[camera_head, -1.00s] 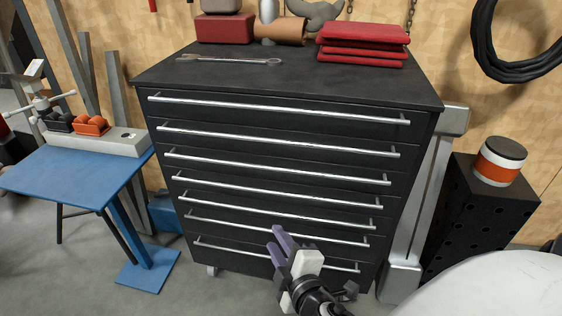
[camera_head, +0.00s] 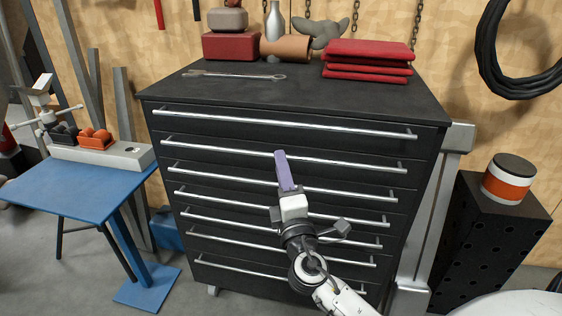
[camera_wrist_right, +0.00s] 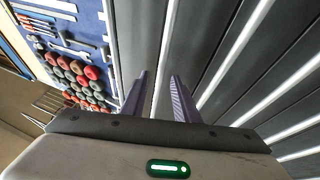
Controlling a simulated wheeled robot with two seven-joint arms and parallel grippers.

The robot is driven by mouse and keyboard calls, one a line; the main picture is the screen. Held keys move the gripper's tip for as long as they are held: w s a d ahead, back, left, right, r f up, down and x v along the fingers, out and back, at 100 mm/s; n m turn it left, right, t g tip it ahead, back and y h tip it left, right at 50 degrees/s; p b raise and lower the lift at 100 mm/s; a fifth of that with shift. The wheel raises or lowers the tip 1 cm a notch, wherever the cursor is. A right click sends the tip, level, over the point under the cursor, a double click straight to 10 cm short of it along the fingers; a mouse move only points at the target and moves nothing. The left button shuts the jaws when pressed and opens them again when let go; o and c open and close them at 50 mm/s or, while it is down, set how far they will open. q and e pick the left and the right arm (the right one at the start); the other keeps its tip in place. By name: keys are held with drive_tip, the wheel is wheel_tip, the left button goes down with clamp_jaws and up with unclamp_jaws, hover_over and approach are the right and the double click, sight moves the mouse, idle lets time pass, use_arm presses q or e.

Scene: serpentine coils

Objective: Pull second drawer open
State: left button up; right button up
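The black tool cabinet (camera_head: 300,100) has several closed drawers, each with a long silver bar handle. The second drawer from the top has its handle (camera_head: 220,148) running across the front. My right gripper (camera_head: 281,155) is in front of the cabinet, its purple fingers overlapping the second handle in the head view. In the right wrist view the two fingers (camera_wrist_right: 160,85) are apart with nothing gripped. A bright handle bar (camera_wrist_right: 166,45) lines up with the gap there; I cannot tell whether it lies between the fingers. My left gripper is out of view.
A blue table (camera_head: 75,185) stands at left, and a black perforated stand (camera_head: 490,235) with an orange-banded can (camera_head: 508,180) at right. Red cloths (camera_head: 367,60) and a wrench (camera_head: 235,75) lie on the cabinet. Blue tool panel (camera_wrist_right: 85,30) shows in the wrist view.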

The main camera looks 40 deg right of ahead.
drive_tip(key=shift+w+d+r, duration=0.15)
drive_tip(key=shift+w+d, duration=0.15)
drive_tip(key=shift+w, duration=0.3)
clamp_jaws()
idle(1.1)
